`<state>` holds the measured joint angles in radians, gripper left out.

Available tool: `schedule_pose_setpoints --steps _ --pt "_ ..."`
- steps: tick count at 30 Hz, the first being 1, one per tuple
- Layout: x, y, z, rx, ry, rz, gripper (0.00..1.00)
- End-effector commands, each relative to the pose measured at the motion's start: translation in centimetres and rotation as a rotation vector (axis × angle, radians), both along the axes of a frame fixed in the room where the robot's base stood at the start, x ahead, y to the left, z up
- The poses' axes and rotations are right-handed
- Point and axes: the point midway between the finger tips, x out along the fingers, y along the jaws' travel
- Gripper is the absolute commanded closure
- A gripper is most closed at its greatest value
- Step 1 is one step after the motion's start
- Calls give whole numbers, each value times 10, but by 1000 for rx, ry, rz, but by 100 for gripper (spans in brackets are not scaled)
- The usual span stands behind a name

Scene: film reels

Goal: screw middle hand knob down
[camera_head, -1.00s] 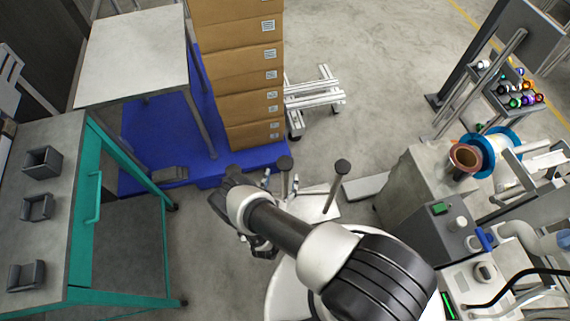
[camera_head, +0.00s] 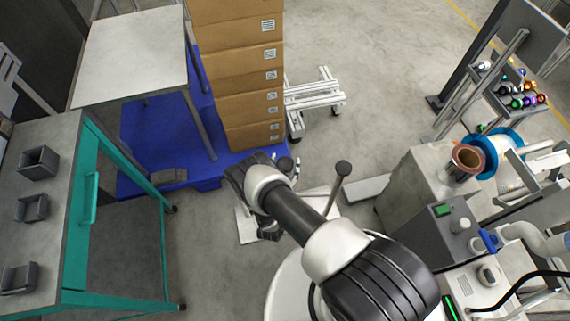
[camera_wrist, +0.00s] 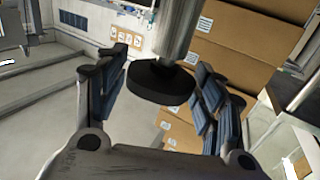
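In the wrist view a round black hand knob (camera_wrist: 160,83) on a grey metal post (camera_wrist: 179,30) sits between the two fingers of my gripper (camera_wrist: 161,68). The fingers stand apart, one on each side of the knob. I cannot tell whether either pad touches it. In the head view a dark knob (camera_head: 284,163) shows just beyond my wrist, partly hidden by my arm.
A stack of cardboard boxes (camera_head: 240,60) stands on a blue pallet (camera_head: 150,135) behind. A teal-framed bench (camera_head: 95,200) is at left. A grey machine with a blue-rimmed reel (camera_head: 500,140) is at right. Floor between bench and arm is free.

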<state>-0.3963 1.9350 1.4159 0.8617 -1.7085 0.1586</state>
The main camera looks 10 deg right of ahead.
Motion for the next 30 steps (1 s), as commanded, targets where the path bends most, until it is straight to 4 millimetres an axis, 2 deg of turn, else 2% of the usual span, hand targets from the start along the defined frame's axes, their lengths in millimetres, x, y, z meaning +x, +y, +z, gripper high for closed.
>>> schedule_pose_setpoints --steps 2,13,30 --pt "0 0 0 0 0 0 46" --pt "0 0 0 0 0 0 71" --pt "0 0 0 0 0 -153 71"
